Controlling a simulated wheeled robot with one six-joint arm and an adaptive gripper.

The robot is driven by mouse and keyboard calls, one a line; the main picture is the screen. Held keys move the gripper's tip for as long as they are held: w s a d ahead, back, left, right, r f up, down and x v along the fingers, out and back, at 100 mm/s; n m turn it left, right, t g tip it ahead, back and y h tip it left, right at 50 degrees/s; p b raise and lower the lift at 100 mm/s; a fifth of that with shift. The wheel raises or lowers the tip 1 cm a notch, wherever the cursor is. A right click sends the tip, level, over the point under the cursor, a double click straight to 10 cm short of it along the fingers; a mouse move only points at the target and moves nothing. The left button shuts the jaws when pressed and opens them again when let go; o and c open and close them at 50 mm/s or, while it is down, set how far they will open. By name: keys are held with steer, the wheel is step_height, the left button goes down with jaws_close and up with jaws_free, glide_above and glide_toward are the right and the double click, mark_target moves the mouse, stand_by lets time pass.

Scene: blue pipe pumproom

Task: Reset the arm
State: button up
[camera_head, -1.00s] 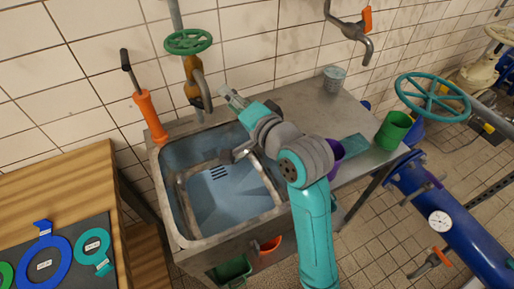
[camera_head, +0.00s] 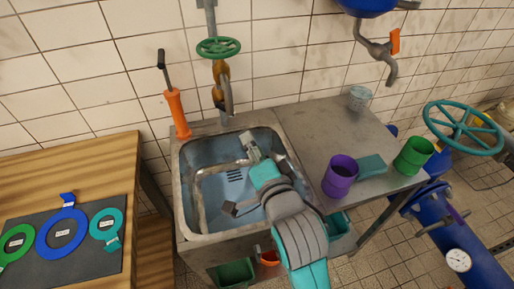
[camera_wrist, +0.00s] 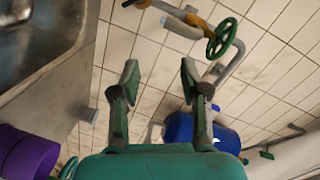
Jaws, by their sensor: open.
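My arm reaches up from the bottom of the head view, over the front right part of the sink (camera_head: 184,205). Its far end, over the basin, is small and hard to make out there. In the wrist view my gripper (camera_wrist: 158,80) has its two green fingers spread apart. Nothing is between them; tiled wall shows behind the gap. A purple cup (camera_head: 340,176) stands on the counter to the right of the arm and also shows at the lower left of the wrist view (camera_wrist: 28,152).
A teal sponge-like block (camera_head: 371,166), a green cup (camera_head: 413,156) and a clear glass (camera_head: 359,98) are on the metal counter (camera_head: 315,125). A tap with a green handwheel (camera_head: 218,47) rises behind the sink. Blue piping (camera_head: 475,260) stands right; a wooden table (camera_head: 75,165) left.

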stand_by(0.3)
steer(key=s+d+f+n+h, duration=0.1)
steer(key=s+d+f+n, duration=0.3)
steer(key=s+f, duration=0.45)
steer(key=s+d+f+n+h, duration=0.1)
steer(key=s+d+f+n, duration=0.1)
steer(key=s+d+f, duration=0.55)
steer(key=s+d+f+n+h, duration=0.1)
steer(key=s+d+n, duration=0.1)
steer(key=s, duration=0.9)
steer(key=s+d+f+n+g+h, duration=0.1)
steer(key=s+d+n, duration=0.1)
steer(key=s, duration=0.9)
steer(key=shift+s+f, duration=0.15)
steer(key=shift+f, duration=0.25)
steer(key=shift+d, duration=0.1)
steer(key=shift+c, duration=0.4)
stand_by(1.1)
